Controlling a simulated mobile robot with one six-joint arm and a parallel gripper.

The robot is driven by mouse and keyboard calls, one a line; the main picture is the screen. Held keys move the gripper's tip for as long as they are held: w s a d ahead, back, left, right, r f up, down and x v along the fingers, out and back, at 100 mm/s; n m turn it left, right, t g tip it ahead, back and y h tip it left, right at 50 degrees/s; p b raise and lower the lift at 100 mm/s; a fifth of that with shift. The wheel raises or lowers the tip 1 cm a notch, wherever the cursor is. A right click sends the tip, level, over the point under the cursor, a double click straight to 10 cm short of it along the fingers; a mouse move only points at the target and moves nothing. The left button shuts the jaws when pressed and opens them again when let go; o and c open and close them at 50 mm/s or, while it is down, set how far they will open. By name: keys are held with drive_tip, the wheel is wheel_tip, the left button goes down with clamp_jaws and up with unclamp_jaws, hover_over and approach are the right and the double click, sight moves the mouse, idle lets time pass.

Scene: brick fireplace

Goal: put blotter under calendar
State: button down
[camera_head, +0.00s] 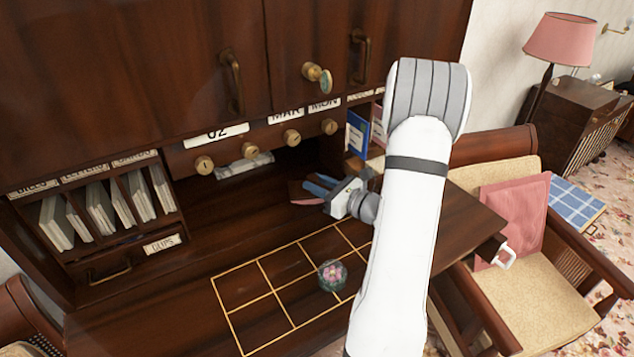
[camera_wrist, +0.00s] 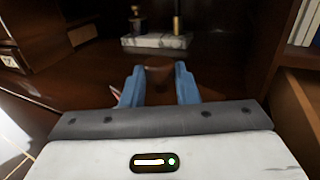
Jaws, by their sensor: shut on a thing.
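My gripper (camera_head: 319,187) reaches into the right part of the desk's dark recess, just above the desk surface. Its blue fingers are shut on a small dark brown wooden piece, which looks like the blotter (camera_head: 300,189); it also shows between the fingertips in the wrist view (camera_wrist: 159,75). A pale pinkish edge shows below it. The calendar (camera_head: 252,135) is a wooden strip built into the desk above the recess, with cards reading 02, MAR and MON and several brass knobs. The blotter is in front of and below the calendar's right end.
A marble stand with brass fittings (camera_wrist: 157,41) is at the back of the recess, also visible in the head view (camera_head: 244,165). Pigeonholes with envelopes (camera_head: 100,205) are left; blue books (camera_head: 357,132) are right. A glass paperweight (camera_head: 332,275) sits on the gold grid in front.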

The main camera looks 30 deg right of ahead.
drive_tip(key=shift+f, duration=0.25)
drive_tip(key=c, duration=1.1)
unclamp_jaws()
drive_tip(key=shift+r, duration=0.1)
drive_tip(key=shift+r, duration=0.1)
drive_tip(key=shift+s+d, duration=0.1)
drive_tip(key=shift+s, duration=0.15)
drive_tip(key=b+v, duration=0.2)
drive_tip(key=v, duration=0.9)
drive_tip(key=shift+s+r+b, duration=0.1)
drive_tip(key=shift+s+b, duration=0.2)
drive_tip(key=shift+b, duration=0.05)
